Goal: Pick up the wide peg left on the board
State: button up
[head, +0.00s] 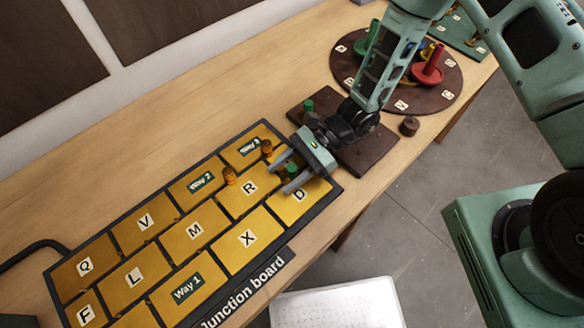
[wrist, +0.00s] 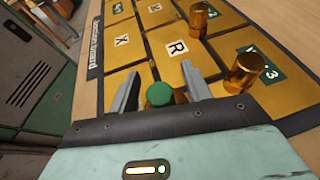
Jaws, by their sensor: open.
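The yellow lettered junction board (head: 150,271) lies on the table. Three pegs stand on it. A green-topped peg (head: 291,170) stands between the fingers of my gripper (head: 281,177); its green top (wrist: 160,94) shows in the wrist view, its lower part mostly hidden. My gripper is open around it, with gaps at both sides. A brass peg (head: 267,147) stands by the upper Way tile and looks large in the wrist view (wrist: 244,74). Another brass peg (head: 229,175) stands left of the R tile (wrist: 177,47); it also shows in the wrist view (wrist: 197,20). I cannot tell which is widest.
A dark brown block (head: 366,156) with a green peg (head: 308,106) lies behind my gripper. A small brown cylinder (head: 409,126) stands at its right. A round lettered disc (head: 440,93) holds red, green and yellow pieces. A white tray (head: 340,305) is below the table edge.

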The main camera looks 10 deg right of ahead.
grip_shut()
